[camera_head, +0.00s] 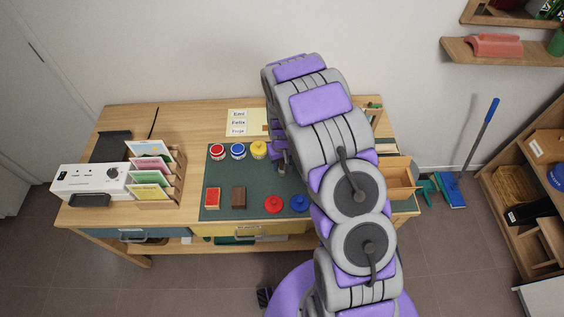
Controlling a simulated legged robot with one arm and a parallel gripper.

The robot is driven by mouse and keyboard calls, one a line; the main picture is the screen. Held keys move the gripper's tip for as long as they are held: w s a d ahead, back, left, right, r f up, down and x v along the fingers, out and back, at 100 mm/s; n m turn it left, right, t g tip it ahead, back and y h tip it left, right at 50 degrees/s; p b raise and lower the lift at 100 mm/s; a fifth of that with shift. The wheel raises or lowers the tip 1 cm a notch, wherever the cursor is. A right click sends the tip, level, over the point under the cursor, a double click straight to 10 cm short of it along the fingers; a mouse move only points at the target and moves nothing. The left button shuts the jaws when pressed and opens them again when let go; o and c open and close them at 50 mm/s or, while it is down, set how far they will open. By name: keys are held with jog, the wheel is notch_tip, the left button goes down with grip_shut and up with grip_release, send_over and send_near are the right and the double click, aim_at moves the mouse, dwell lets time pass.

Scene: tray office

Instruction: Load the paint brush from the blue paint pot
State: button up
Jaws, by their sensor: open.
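The blue paint pot (238,151) stands upright near the back edge of the dark green mat (225,178). It stands between a red pot (217,152) and a yellow pot (259,149). My gripper (281,168) is over the mat, to the right of the yellow pot. Its fingers are small in this view and partly hidden by my arm, but they look open. I cannot make out the paint brush; my arm covers much of the right side of the table.
A red block (212,198), a brown block (238,197), a red knobbed disc (273,204) and a blue one (299,203) are at the mat's front. A card rack (165,178) is left. A wooden tray (399,179) is right. Labels lie on a sheet (239,123) behind.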

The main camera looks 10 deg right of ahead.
jog(key=r+p, duration=0.1)
jog(key=r, duration=0.4)
jog(key=r+p, duration=0.1)
jog(key=r, duration=0.5)
jog(key=shift+s+r, duration=0.2)
jog(key=shift+r, duration=0.05)
jog(key=shift+s+r, duration=0.15)
jog(key=shift+r, duration=0.35)
jog(key=s+r, duration=0.7)
jog(key=s, duration=0.5)
jog(key=s+r+m+g, duration=0.1)
jog(key=s+r, duration=0.6)
jog(key=s, duration=0.5)
jog(key=s+r+g, duration=0.1)
jog(key=s+r, duration=0.6)
jog(key=s, duration=0.5)
jog(key=shift+s+r, duration=0.15)
jog(key=shift+c, duration=0.7)
jog(key=shift+m, duration=0.3)
